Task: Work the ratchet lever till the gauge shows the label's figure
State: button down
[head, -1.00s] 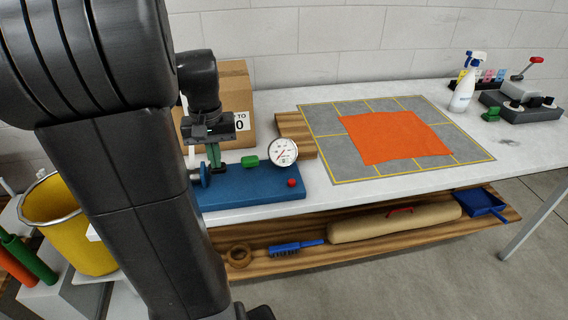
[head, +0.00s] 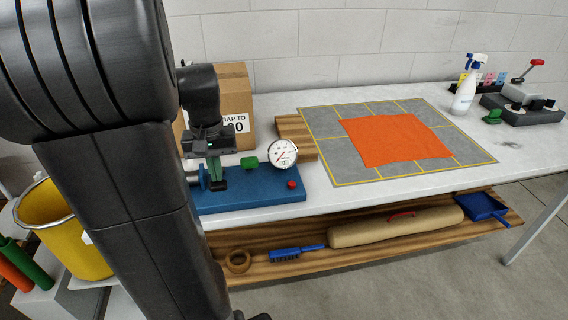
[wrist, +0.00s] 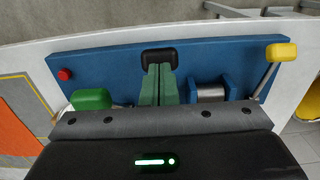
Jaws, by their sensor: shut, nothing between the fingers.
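The blue ratchet base (head: 262,199) lies on the bench, and also spans the wrist view (wrist: 115,62). A lever with a yellow grip (wrist: 281,52) on a thin metal rod stands at its right end in the wrist view, beside a metal drum (wrist: 210,92). My arm hides the lever in the head view. The round white gauge (head: 282,153) has a red needle; its figures are too small to read. The box label (head: 236,124) is partly covered, showing "RAP TO" and "00". My gripper (head: 218,178) is shut and empty, its green fingertips (wrist: 159,70) at a black block (wrist: 159,56); contact is unclear.
A green block (wrist: 91,98) and a red knob (wrist: 64,74) are on the base. The cardboard box (head: 232,79) stands behind. An orange cloth (head: 396,138) lies on a grey mat to the right. A yellow bucket (head: 60,235) stands left.

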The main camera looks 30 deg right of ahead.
jog(key=shift+s+a+f+b, duration=0.1)
jog(key=shift+s+f+b, duration=0.2)
jog(key=shift+f, duration=0.35)
jog(key=shift+s+a+f+b, duration=0.1)
jog(key=shift+s+f+b, duration=0.1)
jog(key=shift+f+b, duration=0.3)
notch_tip(320, 180, up, 11)
jog(key=p, duration=1)
dwell(0.7)
